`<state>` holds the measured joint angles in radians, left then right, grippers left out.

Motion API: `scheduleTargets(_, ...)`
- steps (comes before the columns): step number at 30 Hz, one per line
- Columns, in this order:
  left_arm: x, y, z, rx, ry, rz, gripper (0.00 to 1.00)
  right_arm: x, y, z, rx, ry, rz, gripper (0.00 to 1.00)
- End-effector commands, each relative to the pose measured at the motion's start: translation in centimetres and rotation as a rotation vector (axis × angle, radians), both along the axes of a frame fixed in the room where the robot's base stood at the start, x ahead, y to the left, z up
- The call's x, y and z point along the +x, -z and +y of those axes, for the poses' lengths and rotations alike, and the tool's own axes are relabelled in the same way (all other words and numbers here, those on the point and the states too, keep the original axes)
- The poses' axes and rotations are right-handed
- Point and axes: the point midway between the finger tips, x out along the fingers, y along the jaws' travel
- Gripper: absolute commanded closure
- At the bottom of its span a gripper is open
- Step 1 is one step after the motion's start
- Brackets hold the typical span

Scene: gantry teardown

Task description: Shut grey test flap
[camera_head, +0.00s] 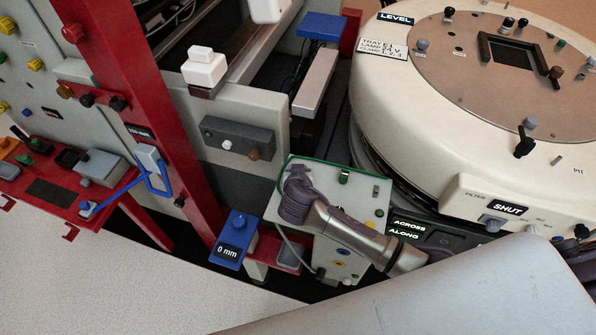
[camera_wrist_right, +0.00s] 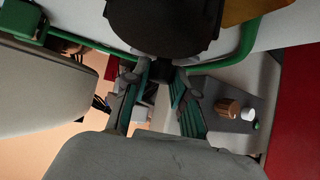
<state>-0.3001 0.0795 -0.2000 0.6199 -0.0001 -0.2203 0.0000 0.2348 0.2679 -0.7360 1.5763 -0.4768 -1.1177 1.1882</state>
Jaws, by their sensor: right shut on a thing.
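My right gripper (camera_head: 297,188), dark purple-grey, is at the upper left of a light grey box panel (camera_head: 368,208) with a green edging bar; its arm comes in from the lower right. Which part is the grey test flap I cannot tell for sure. In the right wrist view my right gripper's fingers (camera_wrist_right: 164,78) are close together, shut on a dark part whose shape is unclear. A large dark rounded piece (camera_wrist_right: 165,25) is above them. The green bar (camera_wrist_right: 247,38) shows on both sides of this dark piece. My left gripper is not in view.
A red upright (camera_head: 170,130) and a blue "0 mm" block (camera_head: 235,238) stand left of the box. A dark grey button box (camera_head: 238,140) is behind it, also seen in the wrist view (camera_wrist_right: 225,117). A large cream round housing (camera_head: 400,110) closes off the right.

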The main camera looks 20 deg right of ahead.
Motion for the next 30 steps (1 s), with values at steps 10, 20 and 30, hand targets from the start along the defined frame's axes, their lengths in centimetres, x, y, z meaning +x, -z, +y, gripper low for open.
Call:
scheduleTargets(10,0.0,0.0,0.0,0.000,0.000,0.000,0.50,0.0,0.0,0.0,-0.001,0.000,0.002,0.49)
scheduleTargets(20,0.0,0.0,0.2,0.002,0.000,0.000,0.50,-1.6,-1.1,0.5,0.004,-0.001,0.003,0.49)
scheduleTargets(30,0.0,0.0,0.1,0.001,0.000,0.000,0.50,-7.0,-5.4,2.0,0.004,0.000,0.003,0.49)
